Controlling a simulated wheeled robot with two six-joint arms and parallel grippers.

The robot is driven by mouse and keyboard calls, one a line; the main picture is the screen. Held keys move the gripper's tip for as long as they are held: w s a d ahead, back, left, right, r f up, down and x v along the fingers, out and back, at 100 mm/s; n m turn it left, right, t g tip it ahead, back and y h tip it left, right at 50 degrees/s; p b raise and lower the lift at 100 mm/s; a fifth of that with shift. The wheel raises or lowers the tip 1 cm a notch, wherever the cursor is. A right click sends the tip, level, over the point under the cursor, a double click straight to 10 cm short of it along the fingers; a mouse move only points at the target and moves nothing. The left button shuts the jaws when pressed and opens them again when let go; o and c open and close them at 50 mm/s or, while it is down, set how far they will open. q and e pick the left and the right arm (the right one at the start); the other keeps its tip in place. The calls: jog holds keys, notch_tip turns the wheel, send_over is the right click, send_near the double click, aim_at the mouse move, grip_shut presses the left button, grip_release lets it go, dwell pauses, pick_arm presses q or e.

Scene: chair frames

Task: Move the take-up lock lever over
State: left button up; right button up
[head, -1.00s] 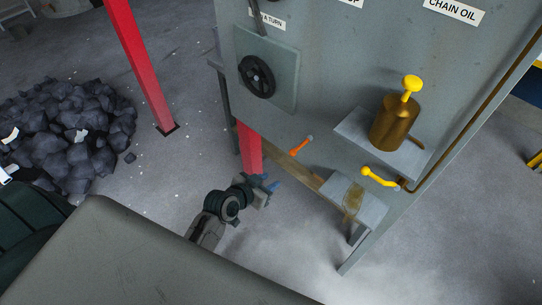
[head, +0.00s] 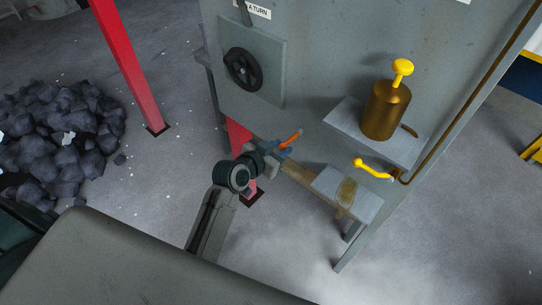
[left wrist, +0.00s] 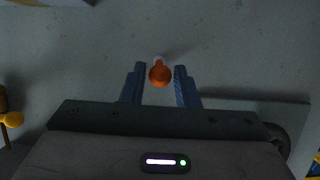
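An orange lever (head: 291,139) sticks out low on the grey panel (head: 310,60) in the head view. I take it to be the take-up lock lever. My left gripper (head: 283,149) is right by it, at the lever's lower left. In the left wrist view the lever's round orange end (left wrist: 160,74) shows between the tips of my left gripper (left wrist: 160,86). The blue fingers are apart, with a gap on each side of the orange end. My right gripper is in neither view.
A yellow curved handle (head: 373,169) and a brass oil pot (head: 386,110) on a shelf (head: 344,118) stand right of the lever. A black handwheel (head: 242,69) is above left. A red post (head: 130,70) and a coal heap (head: 62,135) are farther left.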

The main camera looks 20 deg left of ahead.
pick_arm(q)
jog(key=c, duration=0.3)
jog(key=shift+s+f+b, duration=0.1)
jog(key=shift+f+b, duration=0.85)
jog(key=shift+f, duration=0.45)
jog(key=shift+w+f+b, duration=0.25)
jog(key=shift+f+b, duration=0.55)
jog(key=shift+f, duration=0.15)
jog(key=shift+w+d+f, duration=0.1)
jog(key=shift+f, duration=0.05)
